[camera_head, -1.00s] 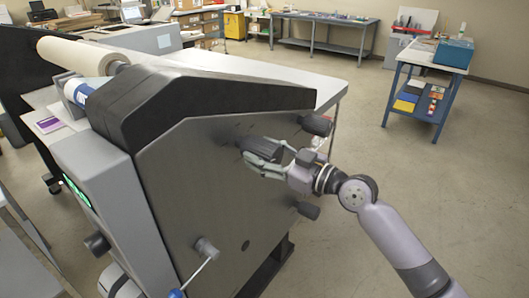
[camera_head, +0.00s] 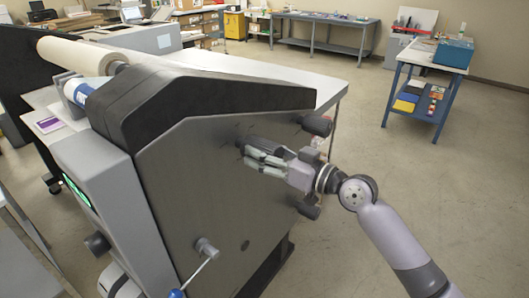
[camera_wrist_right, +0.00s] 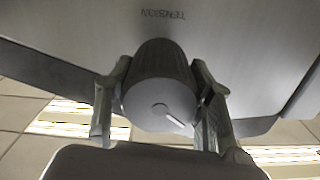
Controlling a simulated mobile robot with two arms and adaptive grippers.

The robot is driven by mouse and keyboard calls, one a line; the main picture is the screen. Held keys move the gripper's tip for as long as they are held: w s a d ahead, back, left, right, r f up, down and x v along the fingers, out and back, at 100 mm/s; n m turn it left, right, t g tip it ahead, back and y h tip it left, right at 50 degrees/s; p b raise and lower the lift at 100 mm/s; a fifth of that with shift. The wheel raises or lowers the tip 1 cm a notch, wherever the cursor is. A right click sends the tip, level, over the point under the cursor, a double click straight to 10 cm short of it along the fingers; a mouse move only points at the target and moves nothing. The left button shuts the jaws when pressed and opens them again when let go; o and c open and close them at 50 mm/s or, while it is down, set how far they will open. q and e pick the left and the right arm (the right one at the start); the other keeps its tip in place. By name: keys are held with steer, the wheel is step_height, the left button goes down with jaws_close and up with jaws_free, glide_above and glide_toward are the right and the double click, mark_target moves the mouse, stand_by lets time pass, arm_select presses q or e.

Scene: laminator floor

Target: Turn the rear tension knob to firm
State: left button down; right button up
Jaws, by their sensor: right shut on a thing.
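The laminator's side panel (camera_head: 190,180) faces me in the head view. My right gripper (camera_head: 258,156) is shut on a dark round tension knob (camera_head: 266,143) that sticks out from this panel. In the right wrist view the knob (camera_wrist_right: 158,88) sits between the two fingers of the gripper (camera_wrist_right: 160,105). A white mark on its end face slants toward the lower right. The firm marking cannot be made out. My left gripper is not in view.
Other dark knobs stick out at the panel's upper right (camera_head: 317,125), lower right (camera_head: 308,211) and the machine's lower left (camera_head: 97,243). A crank handle (camera_head: 207,248) with a blue end is below. The floor (camera_head: 420,180) to the right is clear.

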steer(key=m+p, duration=0.1)
steer(key=m, duration=0.3)
steer(key=shift+r+m, duration=0.1)
steer(key=shift+m, duration=0.2)
steer(key=shift+m+p, duration=1)
steer(key=shift+m, duration=1.6)
steer(key=o, duration=1.2)
steer(key=shift+c, duration=0.2)
steer(key=shift+d, duration=0.1)
steer(key=shift+s+d, duration=0.2)
steer(key=shift+d, duration=0.1)
steer(key=v, duration=1.1)
